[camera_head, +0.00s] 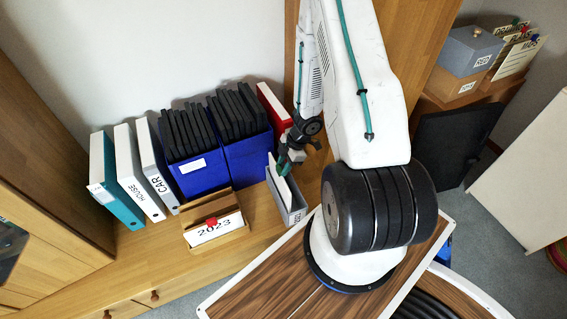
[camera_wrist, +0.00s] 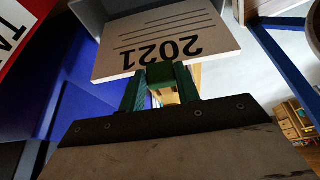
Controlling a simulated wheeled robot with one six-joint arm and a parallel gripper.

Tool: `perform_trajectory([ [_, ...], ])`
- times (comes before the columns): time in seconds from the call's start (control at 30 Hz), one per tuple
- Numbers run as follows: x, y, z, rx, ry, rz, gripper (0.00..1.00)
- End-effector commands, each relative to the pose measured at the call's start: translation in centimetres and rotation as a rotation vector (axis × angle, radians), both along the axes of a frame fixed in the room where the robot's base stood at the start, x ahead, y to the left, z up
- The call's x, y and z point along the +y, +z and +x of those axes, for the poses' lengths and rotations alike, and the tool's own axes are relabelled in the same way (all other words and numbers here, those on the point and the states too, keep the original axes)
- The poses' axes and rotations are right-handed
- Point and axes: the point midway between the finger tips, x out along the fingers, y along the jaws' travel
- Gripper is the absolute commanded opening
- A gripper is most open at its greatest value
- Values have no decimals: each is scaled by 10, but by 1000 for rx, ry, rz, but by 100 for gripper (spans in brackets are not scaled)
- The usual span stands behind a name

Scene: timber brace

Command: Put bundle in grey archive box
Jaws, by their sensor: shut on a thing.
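My gripper (camera_head: 284,167) is shut on a white bundle (camera_head: 281,187) at the grey archive box (camera_head: 295,214). In the wrist view, my green fingers (camera_wrist: 162,82) meet the edge of the bundle (camera_wrist: 200,38), which reads "2021" upside down with ruled lines. The bundle appears partly inside the box, whose grey wall (camera_wrist: 92,16) shows behind it. Its lower end is hidden, so I cannot tell whether it touches the bottom.
A wooden tray (camera_head: 218,237) with a "2023" bundle (camera_head: 213,229) stands left of the grey box. Blue holders (camera_head: 246,158), binders (camera_head: 133,180) and a red binder (camera_head: 273,104) line the back of the cabinet top. Other boxes (camera_head: 466,52) stand far right.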

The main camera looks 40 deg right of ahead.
Motion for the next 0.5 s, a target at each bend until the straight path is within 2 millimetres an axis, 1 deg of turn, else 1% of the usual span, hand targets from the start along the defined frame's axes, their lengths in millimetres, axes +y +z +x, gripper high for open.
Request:
perform_trajectory([
  [0.5, 0, -21, 0, 0, -1, 0, 0],
])
